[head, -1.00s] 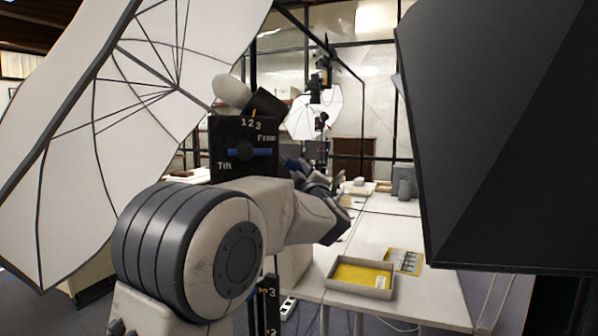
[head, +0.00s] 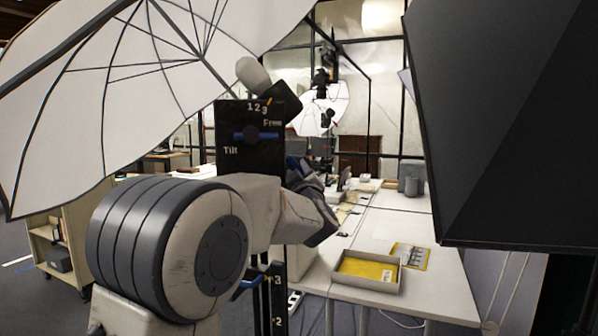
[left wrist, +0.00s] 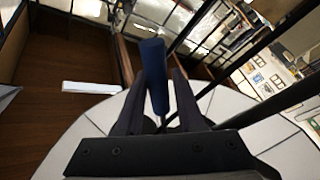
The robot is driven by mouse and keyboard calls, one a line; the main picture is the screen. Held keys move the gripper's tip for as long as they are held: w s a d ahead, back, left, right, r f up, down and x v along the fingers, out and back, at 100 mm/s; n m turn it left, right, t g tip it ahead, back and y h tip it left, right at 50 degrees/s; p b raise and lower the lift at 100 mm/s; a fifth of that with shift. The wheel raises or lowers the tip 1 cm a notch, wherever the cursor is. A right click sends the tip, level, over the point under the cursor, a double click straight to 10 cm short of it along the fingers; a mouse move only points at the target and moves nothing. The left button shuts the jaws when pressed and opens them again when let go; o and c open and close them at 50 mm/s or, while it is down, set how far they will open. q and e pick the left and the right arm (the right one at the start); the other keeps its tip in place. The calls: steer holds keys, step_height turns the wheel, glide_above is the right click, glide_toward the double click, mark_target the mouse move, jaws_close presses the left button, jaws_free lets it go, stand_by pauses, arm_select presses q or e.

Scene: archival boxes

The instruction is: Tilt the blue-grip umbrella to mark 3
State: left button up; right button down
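The white umbrella (head: 110,90) fills the upper left of the head view, tilted. Its head block (head: 282,101) sits atop a black panel (head: 233,175) marked 1, 2, 3, with an orange pointer (head: 268,101) by the 3. The panel has a blue knob (head: 255,136) between "Tilt" and "Free". My left gripper (head: 318,205) is right of the panel, its fingertips hard to see there. In the left wrist view the blue grip (left wrist: 153,75) stands between the two dark fingers of my left gripper (left wrist: 160,85), which look shut on it. My right gripper is not in view.
A large black softbox (head: 500,120) takes up the right side. A white table (head: 425,275) below carries a tray (head: 370,284) with a yellow lining. A lower post (head: 278,300) with numbers and a blue lever stands by my arm. A shelf cart (head: 75,235) is at left.

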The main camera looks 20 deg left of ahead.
arm_select(q)
steer(key=shift+o, duration=0.8)
steer(key=shift+a, duration=0.1)
steer(key=b+v, duration=0.3)
steer(key=v, duration=0.7)
steer(key=shift+s, duration=0.25)
steer(key=shift+f, duration=0.1)
